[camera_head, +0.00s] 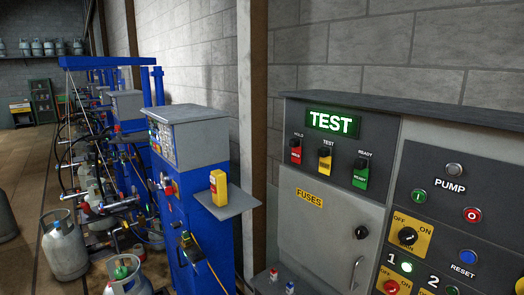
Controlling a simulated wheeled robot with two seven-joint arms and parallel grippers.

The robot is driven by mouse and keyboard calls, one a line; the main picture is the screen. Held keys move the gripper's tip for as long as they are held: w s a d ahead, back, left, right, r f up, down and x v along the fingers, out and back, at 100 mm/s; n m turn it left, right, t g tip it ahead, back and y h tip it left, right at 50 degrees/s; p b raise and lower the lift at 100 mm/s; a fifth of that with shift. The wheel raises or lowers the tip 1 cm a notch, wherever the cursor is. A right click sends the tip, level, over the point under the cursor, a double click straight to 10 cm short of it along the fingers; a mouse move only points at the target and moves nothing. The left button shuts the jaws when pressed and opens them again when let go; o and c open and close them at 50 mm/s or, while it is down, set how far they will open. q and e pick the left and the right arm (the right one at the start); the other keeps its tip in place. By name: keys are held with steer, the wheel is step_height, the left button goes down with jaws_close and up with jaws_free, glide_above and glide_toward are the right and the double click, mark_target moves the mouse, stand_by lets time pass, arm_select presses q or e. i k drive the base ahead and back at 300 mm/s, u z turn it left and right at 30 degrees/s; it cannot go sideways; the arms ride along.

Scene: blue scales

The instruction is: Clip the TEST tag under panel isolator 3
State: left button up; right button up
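A yellow tag (325,161) hangs under the word TEST on the dark upper part of the control panel (345,132). A red tag (296,152) hangs to its left under HOLD, and a green tag (361,174) to its right under READY. A lit green TEST sign (331,122) is above them. At the lower right, a yellow OFF/ON plate with a black knob (407,236) sits above the numbers 1 and 2. A red knob (391,287) is below the 1. No number 3 is in view. Neither of my grippers is in view.
A grey FUSES door (325,222) with a handle is below the tags. Pump buttons (472,214) are at the right. A blue scale cabinet (190,180) with a side shelf (230,204) stands left of the panel. Gas cylinders (64,247) stand on the floor at left.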

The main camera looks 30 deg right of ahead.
mark_target(323, 152)
steer(key=z, duration=0.4)
steer(key=i, duration=1.25)
steer(key=z, duration=0.7)
